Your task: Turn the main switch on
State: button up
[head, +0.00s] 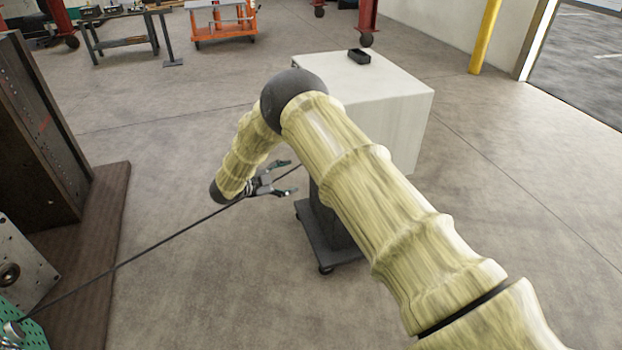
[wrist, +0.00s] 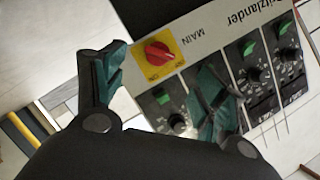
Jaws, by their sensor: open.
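The panel appears tilted in the wrist view. Small lettering is on the plate, but I cannot tell which setting the knob is at. My gripper (wrist: 162,72) is open, with one teal-padded finger left of the knob and the other lower right, over the panel's lower controls. The knob shows between and beyond the fingertips, with nothing held. In the head view my gripper (head: 289,178) also shows open; the panel face is hidden there.
A white cabinet (head: 405,110) with a small black tray (head: 359,57) on top stands behind my arm, above a dark wheeled base (head: 335,247). A thin cable (head: 140,257) runs across the left. Dark steel blocks (head: 35,125) stand at left. Open floor lies at right.

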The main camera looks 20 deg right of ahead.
jog(key=x, duration=1)
jog(key=shift+d, duration=0.35)
jog(key=c, duration=1)
